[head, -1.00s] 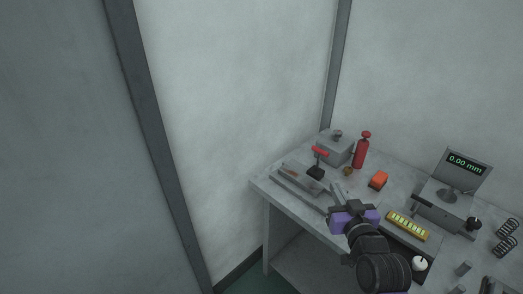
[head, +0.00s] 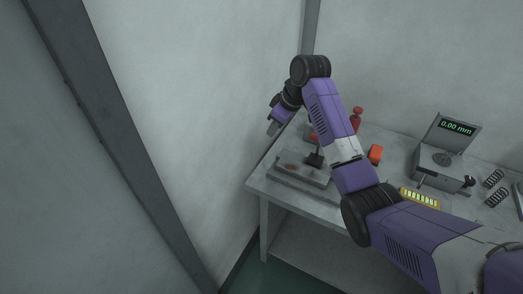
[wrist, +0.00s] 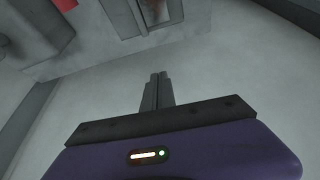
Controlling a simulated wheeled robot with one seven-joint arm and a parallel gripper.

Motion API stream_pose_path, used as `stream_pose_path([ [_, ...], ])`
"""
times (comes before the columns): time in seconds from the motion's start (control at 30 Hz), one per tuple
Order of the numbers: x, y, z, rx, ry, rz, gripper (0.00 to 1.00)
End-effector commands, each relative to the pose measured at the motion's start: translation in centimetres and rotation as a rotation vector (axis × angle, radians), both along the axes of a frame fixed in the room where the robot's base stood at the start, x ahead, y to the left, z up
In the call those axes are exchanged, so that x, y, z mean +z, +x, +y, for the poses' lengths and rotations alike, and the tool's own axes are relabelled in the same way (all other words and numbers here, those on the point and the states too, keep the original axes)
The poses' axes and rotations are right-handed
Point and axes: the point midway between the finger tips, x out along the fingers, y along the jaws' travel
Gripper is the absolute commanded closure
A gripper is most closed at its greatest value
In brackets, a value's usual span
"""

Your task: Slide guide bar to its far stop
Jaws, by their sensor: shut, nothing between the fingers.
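A grey fixture (head: 287,182) lies on the left end of the bench, with a reddish-brown mark on its top plate. A black block with an upright stem (head: 315,160) stands at its right end; my arm partly covers the area behind it. I cannot tell which part of the fixture is the guide bar. My gripper (head: 271,129) is shut and empty. It is raised at the bench's left end, near the wall, apart from the fixture. In the wrist view the shut fingers (wrist: 157,78) point toward a pale surface, with grey parts at the top edge.
Springs (head: 495,178) lie at the right. Walls close in the left and back.

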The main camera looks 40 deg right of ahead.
Motion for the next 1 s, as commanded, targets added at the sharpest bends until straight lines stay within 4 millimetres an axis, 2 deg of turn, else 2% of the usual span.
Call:
stream_pose_path([
  [0.1, -0.4, -1.3, 0.5, 0.039, 0.011, 0.055, 1.00],
  [0.2, -0.8, -1.8, 0.8, 0.060, 0.012, 0.075, 1.00],
  [0.37, -2.2, -1.3, 1.0, 0.065, 0.009, 0.076, 1.00],
  [0.7, -7.9, 0.5, 1.6, 0.064, 0.010, 0.076, 1.00],
  [0.87, -10.1, 1.3, 1.9, 0.064, 0.009, 0.074, 1.00],
  [1.0, -9.8, -0.5, 1.2, 0.061, 0.009, 0.071, 1.00],
])
